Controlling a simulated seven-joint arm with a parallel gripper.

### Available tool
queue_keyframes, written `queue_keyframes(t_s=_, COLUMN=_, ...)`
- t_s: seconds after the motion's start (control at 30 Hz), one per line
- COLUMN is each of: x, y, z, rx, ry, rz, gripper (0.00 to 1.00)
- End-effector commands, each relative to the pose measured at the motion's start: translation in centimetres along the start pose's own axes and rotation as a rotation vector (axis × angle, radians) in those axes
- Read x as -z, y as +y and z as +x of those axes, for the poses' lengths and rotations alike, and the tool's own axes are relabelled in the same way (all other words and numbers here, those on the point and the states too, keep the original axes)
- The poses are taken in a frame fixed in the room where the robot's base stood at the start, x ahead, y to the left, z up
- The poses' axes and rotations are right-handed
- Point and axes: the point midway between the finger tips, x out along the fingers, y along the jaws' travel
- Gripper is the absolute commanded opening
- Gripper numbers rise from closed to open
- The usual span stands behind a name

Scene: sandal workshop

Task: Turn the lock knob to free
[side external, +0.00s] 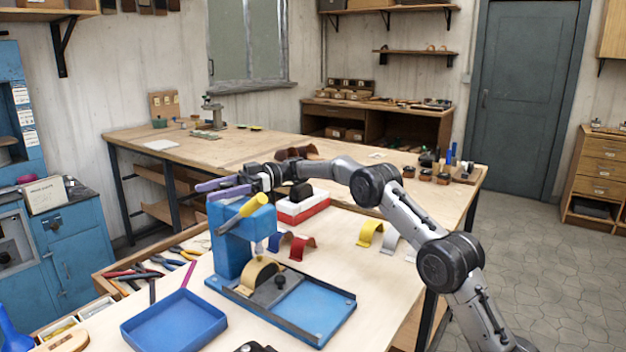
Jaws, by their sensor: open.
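A blue press (240,236) with a yellow lever (243,213) stands on the near table. A small black knob (280,281), which looks like the lock knob, is low on the press, beside a tan half-round piece (257,273). Its markings are too small to read, so I cannot tell whether it is at lock or free. My gripper (208,190) has purple fingers that point left, above and behind the press head. It is open, with nothing seen between the fingers, and well above the knob, not touching it.
A blue flat plate (315,308) lies right of the knob, and a blue tray (174,319) sits in front. Curved yellow (370,233), red (302,246) and grey pieces lie behind. A red and white box (303,206) stands behind the press. A tool drawer (117,273) is at left.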

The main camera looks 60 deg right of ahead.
Motion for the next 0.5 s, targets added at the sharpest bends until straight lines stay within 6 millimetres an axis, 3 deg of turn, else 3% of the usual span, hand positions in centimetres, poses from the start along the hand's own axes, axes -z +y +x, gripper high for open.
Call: queue_keyframes(t_s=0.5, x=0.1, y=1.0, z=-0.2, rx=-0.382, ry=0.000, rz=0.002, gripper=0.69)
